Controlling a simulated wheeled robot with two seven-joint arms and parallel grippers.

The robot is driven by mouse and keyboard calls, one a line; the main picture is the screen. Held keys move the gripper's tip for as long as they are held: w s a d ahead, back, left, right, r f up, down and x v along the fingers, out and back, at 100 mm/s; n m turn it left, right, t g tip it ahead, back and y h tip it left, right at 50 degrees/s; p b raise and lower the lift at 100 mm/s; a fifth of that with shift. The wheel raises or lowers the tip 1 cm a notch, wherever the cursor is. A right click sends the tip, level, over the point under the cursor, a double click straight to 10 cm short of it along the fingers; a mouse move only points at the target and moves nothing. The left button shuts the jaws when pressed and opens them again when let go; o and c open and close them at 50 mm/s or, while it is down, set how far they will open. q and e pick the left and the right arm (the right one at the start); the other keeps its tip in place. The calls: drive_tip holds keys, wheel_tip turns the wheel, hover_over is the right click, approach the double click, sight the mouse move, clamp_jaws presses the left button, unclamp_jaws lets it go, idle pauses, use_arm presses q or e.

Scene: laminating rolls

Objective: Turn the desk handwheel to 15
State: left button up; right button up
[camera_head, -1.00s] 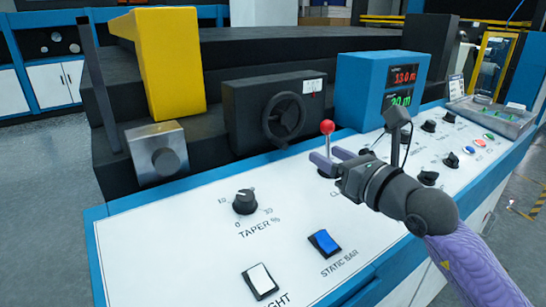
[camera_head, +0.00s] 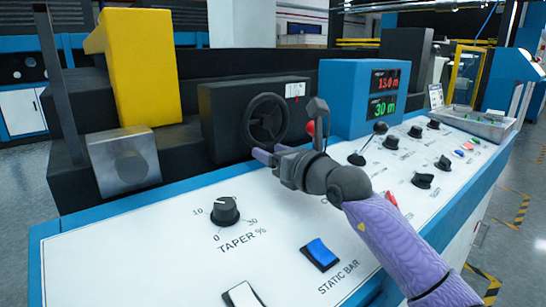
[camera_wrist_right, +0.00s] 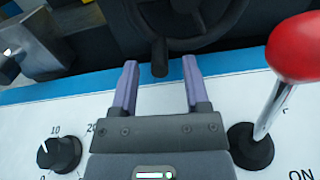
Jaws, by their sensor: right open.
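The black handwheel (camera_head: 266,120) is on a dark box at the back of the desk, with a small white scale (camera_head: 295,90) at its upper right. Its pointer is too small to read. My right gripper (camera_head: 268,154) is just in front of the wheel's lower edge, open and empty. In the right wrist view, the handwheel (camera_wrist_right: 187,42) is at the top, and its dark handle (camera_wrist_right: 160,57) points down roughly between the spread purple fingertips (camera_wrist_right: 160,70). I cannot tell whether they touch it. My left gripper is out of view.
A red-knobbed lever (camera_wrist_right: 297,47) stands close to the right of my gripper. A blue display box (camera_head: 345,98) with red and green digits stands right of the wheel. The taper knob (camera_head: 225,211) and blue switch (camera_head: 320,254) are on the panel in front.

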drive_tip(key=c, duration=0.7)
clamp_jaws()
drive_tip(key=shift+d+f+n, duration=0.1)
drive_tip(key=shift+n, duration=0.2)
drive_tip(key=n, duration=0.1)
drive_tip(key=d+f+n+b, duration=0.1)
drive_tip(key=n, duration=0.1)
drive_tip(key=shift+w, duration=0.4)
drive_tip(key=shift+w+d+n, duration=0.15)
drive_tip(key=shift+d+n, duration=0.05)
drive_tip(key=shift+n, duration=0.4)
drive_tip(key=shift+w+d+n+b, duration=0.1)
drive_tip(key=shift+d+n+b, duration=0.05)
drive_tip(key=shift+n+b, duration=0.3)
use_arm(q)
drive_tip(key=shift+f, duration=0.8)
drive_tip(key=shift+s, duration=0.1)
